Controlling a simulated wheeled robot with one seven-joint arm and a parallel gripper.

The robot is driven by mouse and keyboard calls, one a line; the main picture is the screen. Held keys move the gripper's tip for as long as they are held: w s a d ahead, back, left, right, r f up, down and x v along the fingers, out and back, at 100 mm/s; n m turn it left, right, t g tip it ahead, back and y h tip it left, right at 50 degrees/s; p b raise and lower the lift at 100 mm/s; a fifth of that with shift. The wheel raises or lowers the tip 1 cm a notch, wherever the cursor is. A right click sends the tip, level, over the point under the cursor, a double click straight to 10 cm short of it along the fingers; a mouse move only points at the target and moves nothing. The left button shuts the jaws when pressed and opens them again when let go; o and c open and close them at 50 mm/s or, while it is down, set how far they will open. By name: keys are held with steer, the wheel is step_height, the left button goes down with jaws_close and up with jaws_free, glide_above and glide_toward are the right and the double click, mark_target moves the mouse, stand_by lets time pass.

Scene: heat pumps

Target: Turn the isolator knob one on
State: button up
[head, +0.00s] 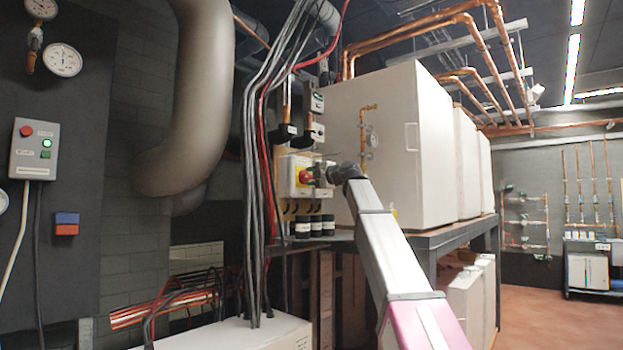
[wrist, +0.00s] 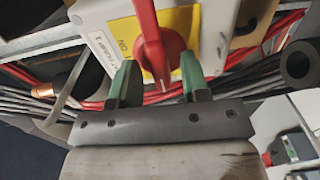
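The isolator knob (wrist: 150,35) is a red handle on a yellow plate (wrist: 182,22) of a light grey box (wrist: 221,30). In the wrist view the handle runs up the picture, and the lettering "ON" shows upside down beside it. In the head view the red knob (head: 304,177) sits on the small box among the cables. My gripper (wrist: 160,62) is open, with one green fingertip on each side of the knob's lower end. A gap shows on both sides; I cannot tell whether either finger touches. In the head view my gripper (head: 324,176) is just right of the knob.
Grey and red cables (head: 262,130) hang just left of the box. White heat pump cabinets (head: 395,145) stand on a dark bench to the right. A control box (head: 35,149) with red and green buttons is on the left wall.

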jaws_close()
steer(key=shift+m, duration=0.4)
steer(key=m, duration=1.2)
steer(key=shift+m, duration=2.5)
steer(key=shift+f, duration=0.1)
steer(key=shift+s, duration=0.1)
